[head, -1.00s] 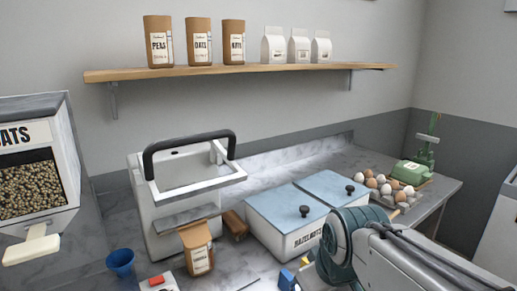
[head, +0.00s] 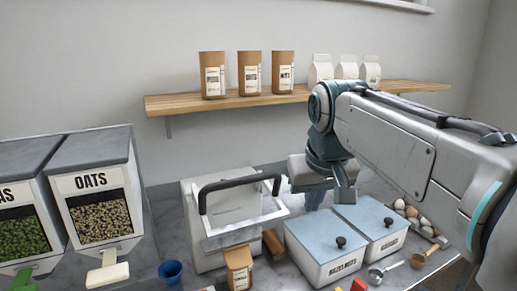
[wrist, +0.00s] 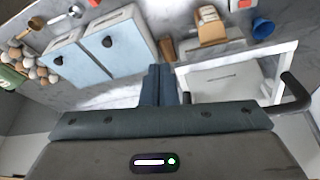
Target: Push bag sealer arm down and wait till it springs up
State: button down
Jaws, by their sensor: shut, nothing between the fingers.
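The bag sealer (head: 215,255) is a white box with a white frame arm (head: 250,232) and a black bar handle (head: 235,183). The arm stands raised, with the handle above the box. A brown paper pouch (head: 238,268) stands upright at its front; whether it touches the sealer I cannot tell. My gripper (head: 314,198) points down to the right of the sealer, apart from the handle. In the wrist view its dark blue fingers (wrist: 158,85) are shut and empty, beside the sealer's white frame (wrist: 235,60).
Two blue-lidded bins (head: 345,235) stand right of the sealer, near my gripper. A small brown block (head: 273,243) lies between. Bulk dispensers (head: 95,195) stand left, with a blue cup (head: 170,270) beside them. A wooden shelf (head: 290,97) with bags runs along the wall above.

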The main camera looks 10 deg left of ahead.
jog(key=w+a+r+n+y+p, duration=0.1)
jog(key=a+r+n+p, duration=0.1)
jog(key=a+r, duration=0.55)
jog(key=w+a+r+n+y+p, duration=0.15)
jog(key=a+r, duration=0.35)
jog(key=r, duration=0.5)
send_over(244, 178)
jog(key=w, duration=0.1)
jog(key=shift+m+h, duration=0.25)
jog(key=f, duration=0.9)
jog(key=shift+a+f+p, duration=0.2)
jog(key=shift+a+p, duration=0.1)
jog(key=shift+s+d+f, duration=0.15)
jog(key=shift+s+f, duration=0.05)
jog(key=shift+f, duration=0.75)
jog(key=shift+s+d+f, duration=0.15)
jog(key=shift+s+f, duration=0.05)
jog(key=shift+f, duration=0.1)
jog(key=shift+s+f, duration=0.1)
jog(key=shift+f, duration=0.5)
jog(key=shift+f, duration=0.15)
